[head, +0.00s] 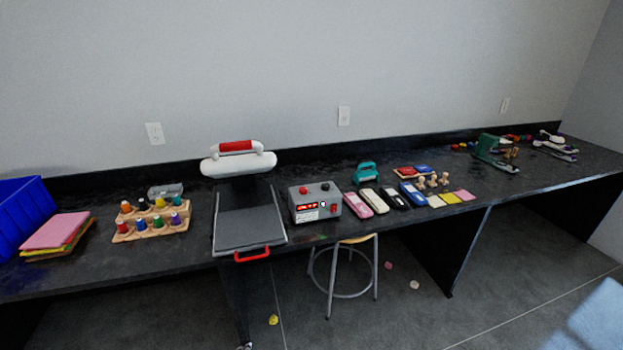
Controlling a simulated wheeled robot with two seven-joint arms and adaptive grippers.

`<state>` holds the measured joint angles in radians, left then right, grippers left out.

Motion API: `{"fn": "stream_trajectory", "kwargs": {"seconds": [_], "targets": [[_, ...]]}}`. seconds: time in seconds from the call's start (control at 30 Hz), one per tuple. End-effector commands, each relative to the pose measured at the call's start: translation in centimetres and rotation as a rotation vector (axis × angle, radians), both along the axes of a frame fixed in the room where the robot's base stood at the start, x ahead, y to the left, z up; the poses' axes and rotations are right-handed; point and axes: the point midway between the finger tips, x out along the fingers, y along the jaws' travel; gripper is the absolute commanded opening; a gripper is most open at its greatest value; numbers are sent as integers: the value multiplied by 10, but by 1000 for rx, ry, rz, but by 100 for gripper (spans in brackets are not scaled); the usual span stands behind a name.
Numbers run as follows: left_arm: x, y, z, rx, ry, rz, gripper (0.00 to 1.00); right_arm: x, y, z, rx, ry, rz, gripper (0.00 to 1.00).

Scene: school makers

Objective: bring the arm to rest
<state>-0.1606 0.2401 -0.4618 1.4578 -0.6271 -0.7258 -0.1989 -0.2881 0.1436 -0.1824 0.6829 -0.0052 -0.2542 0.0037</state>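Neither of my grippers nor my arms shows in the head view. The long black workbench (100,264) runs along the wall. A heat press with a white and red handle (238,157) stands open on it, with its grey lower plate (248,231) in front and a red pull handle (253,255) at the bench's front edge. A grey control box (314,202) with a red display stands just right of the press.
A blue bin (24,208) and stacked coloured sheets (56,231) are at the left. A wooden rack (149,233) holds several spools. Staplers (371,203) and stamps lie right of the box. A stool (345,268) stands below. Small items lie on the floor.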

Motion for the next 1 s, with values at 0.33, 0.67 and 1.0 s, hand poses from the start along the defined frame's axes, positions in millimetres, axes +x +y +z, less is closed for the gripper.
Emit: {"fn": "stream_trajectory", "kwargs": {"seconds": [0.33,0.67,1.0], "targets": [[-91,41,-116,-176,200,166,32,8,-1,4,0,-14,1,40],[-200,74,-197,-334,345,387,32,-7,-3,5,-3,2,2,40],[-327,101,-249,-470,444,666,32,-20,-6,7,-5,16,1,40]]}}
